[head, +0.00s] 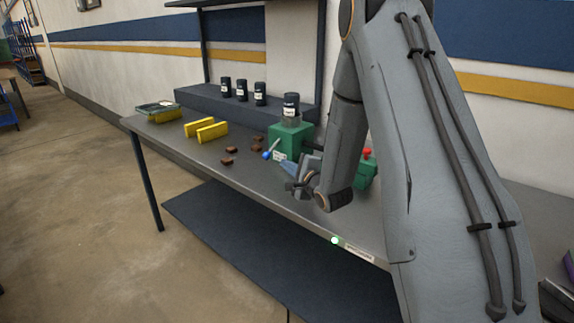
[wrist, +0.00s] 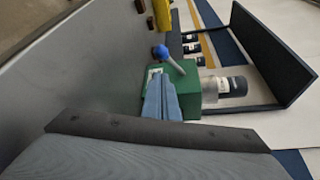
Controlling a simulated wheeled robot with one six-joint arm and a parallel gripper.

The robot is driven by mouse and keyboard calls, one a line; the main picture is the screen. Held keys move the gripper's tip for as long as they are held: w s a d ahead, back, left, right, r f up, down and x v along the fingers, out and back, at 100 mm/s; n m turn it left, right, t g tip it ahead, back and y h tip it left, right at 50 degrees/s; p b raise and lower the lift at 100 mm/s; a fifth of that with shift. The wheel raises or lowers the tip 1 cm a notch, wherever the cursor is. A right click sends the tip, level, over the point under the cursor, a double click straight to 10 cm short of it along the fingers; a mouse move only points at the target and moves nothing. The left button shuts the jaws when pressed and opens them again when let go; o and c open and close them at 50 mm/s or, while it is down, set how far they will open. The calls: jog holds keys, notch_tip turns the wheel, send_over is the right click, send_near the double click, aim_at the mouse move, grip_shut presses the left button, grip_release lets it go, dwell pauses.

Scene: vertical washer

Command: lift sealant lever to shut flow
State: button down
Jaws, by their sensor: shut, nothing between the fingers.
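A green dispenser box (head: 291,137) stands on the bench with a black labelled canister (head: 291,105) on top. In the wrist view the green box (wrist: 203,85) and the canister (wrist: 232,86) appear turned sideways. A lever with a pale rod and blue ball end (head: 267,155) sticks out from the box; its ball also shows in the wrist view (wrist: 161,51). My gripper (head: 285,165) is shut and empty, close in front of the box. In the wrist view its blue-grey fingertips (wrist: 160,78) lie close to the lever; I cannot tell whether they touch it.
Several brown pieces (head: 257,145) and yellow blocks (head: 206,130) lie left of the dispenser. Black canisters (head: 242,91) stand on the rear ledge. A green device with a red knob (head: 367,153) is partly hidden behind my arm. The bench's front edge has a green light (head: 335,240).

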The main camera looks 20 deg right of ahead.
aim_at(272, 148)
jog(key=p+x, duration=0.1)
jog(key=x, duration=0.6)
jog(key=shift+w+p, duration=0.2)
jog(key=shift+p, duration=0.1)
jog(key=shift+a+r, duration=0.1)
jog(key=shift+a, duration=0.05)
jog(key=shift+s+r, duration=0.1)
